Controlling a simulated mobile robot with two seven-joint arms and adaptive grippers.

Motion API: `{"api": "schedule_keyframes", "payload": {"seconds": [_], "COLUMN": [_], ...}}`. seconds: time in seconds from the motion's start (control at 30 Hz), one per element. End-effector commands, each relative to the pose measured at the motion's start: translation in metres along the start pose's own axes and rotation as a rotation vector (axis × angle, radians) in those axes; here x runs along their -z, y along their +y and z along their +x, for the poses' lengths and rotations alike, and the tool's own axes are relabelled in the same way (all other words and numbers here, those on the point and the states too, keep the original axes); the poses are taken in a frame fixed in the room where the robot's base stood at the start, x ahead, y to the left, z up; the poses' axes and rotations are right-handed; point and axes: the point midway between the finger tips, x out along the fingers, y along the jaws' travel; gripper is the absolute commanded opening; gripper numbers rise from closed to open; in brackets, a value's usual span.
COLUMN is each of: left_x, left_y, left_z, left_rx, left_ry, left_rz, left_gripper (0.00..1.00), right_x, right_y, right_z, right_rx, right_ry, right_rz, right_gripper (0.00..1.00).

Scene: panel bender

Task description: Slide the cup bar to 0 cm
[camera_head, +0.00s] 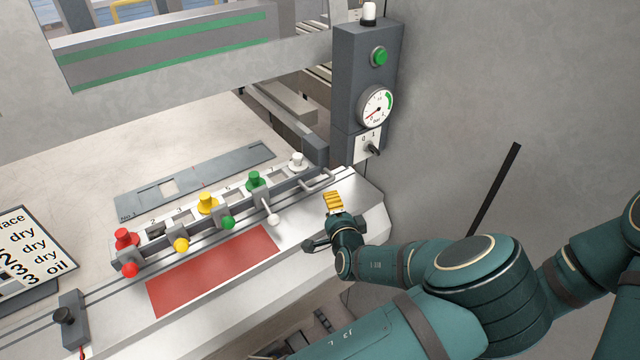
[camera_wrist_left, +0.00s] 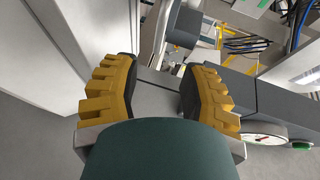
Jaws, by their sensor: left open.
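No label names the cup bar. A dark grey beam (camera_head: 284,127) ends in a block near the corner of the bench, with a pale metal D-shaped handle (camera_head: 318,181) beside it; I cannot tell for sure whether these belong to the cup bar. My left gripper (camera_head: 333,203) is just in front of this handle, apart from it as far as I can see. In the left wrist view its yellow fingers (camera_wrist_left: 160,90) are wide apart with nothing between them. My right gripper is not in view.
A grey control post (camera_head: 348,75) with a gauge (camera_head: 375,108) and green button (camera_head: 379,56) stands right of the handle. A row of coloured knobs and levers lies left, behind a red mat (camera_head: 215,270). A clamp block (camera_head: 70,320) sits at the rail's left end.

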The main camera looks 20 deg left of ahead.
Motion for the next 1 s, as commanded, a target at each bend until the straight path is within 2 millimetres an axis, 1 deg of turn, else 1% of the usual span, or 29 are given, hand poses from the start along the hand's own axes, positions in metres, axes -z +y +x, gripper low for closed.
{"api": "schedule_keyframes", "payload": {"seconds": [0.03,0.3,0.5,0.6,0.7,1.0], "left_x": [-0.001,-0.001,-0.001,0.0,0.0,0.0], "left_y": [0.0,0.0,-0.001,0.0,0.0,0.0], "left_z": [0.011,0.064,0.095,0.104,0.11,0.112], "left_rx": [0.0,0.0,0.001,0.0,0.0,0.0], "left_ry": [-0.003,-0.002,-0.002,-0.001,-0.001,0.0], "left_rz": [-0.001,-0.003,-0.004,-0.005,-0.004,-0.004], "left_gripper": [0.43,0.43,0.43,0.43,0.43,0.43], "right_x": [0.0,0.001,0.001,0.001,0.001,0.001], "right_y": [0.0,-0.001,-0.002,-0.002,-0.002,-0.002], "right_z": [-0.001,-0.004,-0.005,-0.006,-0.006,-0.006], "right_rx": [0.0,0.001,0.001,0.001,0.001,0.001], "right_ry": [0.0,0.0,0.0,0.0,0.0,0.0], "right_rz": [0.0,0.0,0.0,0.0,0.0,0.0], "right_gripper": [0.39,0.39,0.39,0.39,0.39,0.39]}}
